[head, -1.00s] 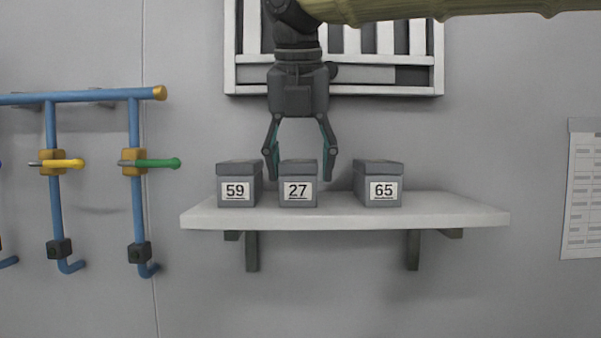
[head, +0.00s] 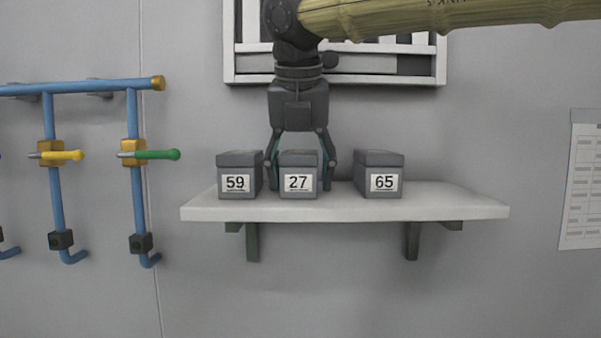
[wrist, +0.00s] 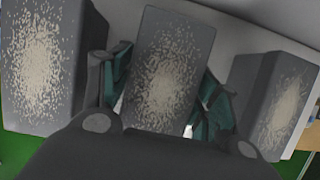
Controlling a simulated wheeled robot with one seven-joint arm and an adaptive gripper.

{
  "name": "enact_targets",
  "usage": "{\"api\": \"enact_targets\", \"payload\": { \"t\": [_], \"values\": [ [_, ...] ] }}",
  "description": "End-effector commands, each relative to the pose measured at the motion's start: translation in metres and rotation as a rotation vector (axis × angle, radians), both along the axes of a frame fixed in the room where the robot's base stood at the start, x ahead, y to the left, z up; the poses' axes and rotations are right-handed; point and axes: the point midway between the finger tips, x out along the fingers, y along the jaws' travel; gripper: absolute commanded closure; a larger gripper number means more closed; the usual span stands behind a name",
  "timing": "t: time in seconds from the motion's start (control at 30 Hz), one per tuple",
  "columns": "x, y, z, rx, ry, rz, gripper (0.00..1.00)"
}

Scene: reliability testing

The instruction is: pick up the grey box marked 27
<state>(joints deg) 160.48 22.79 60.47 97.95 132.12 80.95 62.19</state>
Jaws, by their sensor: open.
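The grey box marked 27 (head: 298,174) stands upright in the middle of a row on the white shelf. In the wrist view, its speckled top (wrist: 168,72) lies between my two fingers. My gripper (head: 301,182) points down from above with its fingers open, one on each side of this box. The fingertips reach down close to the shelf and are partly hidden behind the boxes. I cannot tell whether the fingers touch the box.
The box marked 59 (head: 238,175) stands close on the left, near my left finger. The box marked 65 (head: 379,174) stands farther off on the right. The white shelf (head: 450,202) is clear at its right end. Blue pipes (head: 135,200) with coloured handles are at the left.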

Motion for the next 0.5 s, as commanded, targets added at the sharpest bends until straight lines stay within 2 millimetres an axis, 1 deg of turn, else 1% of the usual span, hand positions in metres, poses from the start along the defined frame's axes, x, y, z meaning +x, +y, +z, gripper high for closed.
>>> {"api": "enact_targets", "payload": {
  "t": [0.4, 0.47, 0.5],
  "values": [
    [0.0001, 0.0, -0.0017, 0.0, 0.0, 0.0, 0.39],
    [0.0, 0.0, -0.0016, 0.0, 0.0, 0.0, 0.48],
    [0.0, 0.0, -0.0016, 0.0, 0.0, 0.0, 0.56]
  ]
}}
